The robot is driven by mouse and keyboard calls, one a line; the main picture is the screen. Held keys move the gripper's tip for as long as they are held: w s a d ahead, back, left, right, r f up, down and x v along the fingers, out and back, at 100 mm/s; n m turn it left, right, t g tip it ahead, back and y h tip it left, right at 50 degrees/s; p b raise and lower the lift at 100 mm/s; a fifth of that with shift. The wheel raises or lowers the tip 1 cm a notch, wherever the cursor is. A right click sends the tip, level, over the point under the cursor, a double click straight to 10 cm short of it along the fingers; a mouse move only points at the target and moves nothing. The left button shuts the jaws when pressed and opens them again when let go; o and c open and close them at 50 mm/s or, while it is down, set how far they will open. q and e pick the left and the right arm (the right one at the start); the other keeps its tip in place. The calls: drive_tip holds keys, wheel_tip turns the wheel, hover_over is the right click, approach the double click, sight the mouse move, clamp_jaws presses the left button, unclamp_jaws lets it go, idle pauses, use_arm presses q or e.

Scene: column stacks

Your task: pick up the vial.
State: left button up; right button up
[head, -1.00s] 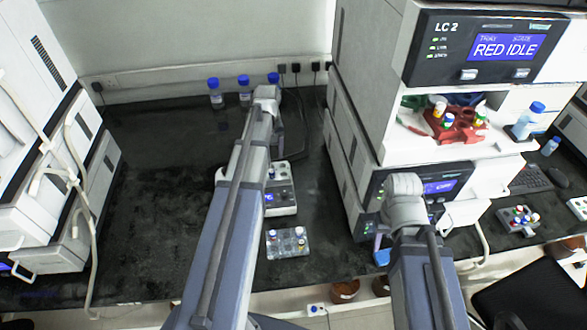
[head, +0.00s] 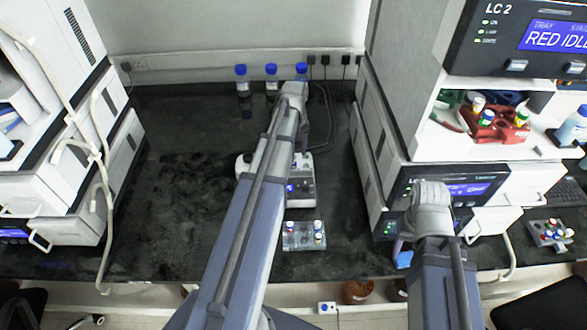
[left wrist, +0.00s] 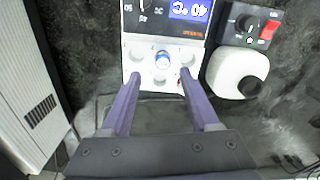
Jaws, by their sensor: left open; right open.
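A vial with a blue cap (left wrist: 162,58) stands in a hole of the white block of a small bench device (left wrist: 136,48) in the left wrist view. My left gripper (left wrist: 159,76) is open, its two purple fingers spread on either side of the block's near part; nothing is held between them. In the head view the device (head: 302,190) is partly hidden behind my left arm, and the left fingertips are hidden. My right gripper (head: 398,246) is mostly hidden below its wrist; only a purple part shows, in front of the right-hand instrument.
A clear rack (head: 304,238) with several capped vials stands in front of the device. Blue-capped bottles (head: 271,78) stand at the back. A white round-topped unit (left wrist: 234,72) sits beside the device. Tall instruments flank the bench; its left middle (head: 180,180) is clear.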

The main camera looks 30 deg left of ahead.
sight(294, 162)
use_arm(q)
drive_tip(key=f+b, duration=0.2)
drive_tip(key=f, duration=0.1)
drive_tip(key=f+b, duration=0.1)
drive_tip(key=shift+s+f, duration=0.15)
drive_tip(key=shift+s, duration=0.15)
clamp_jaws()
idle(0.3)
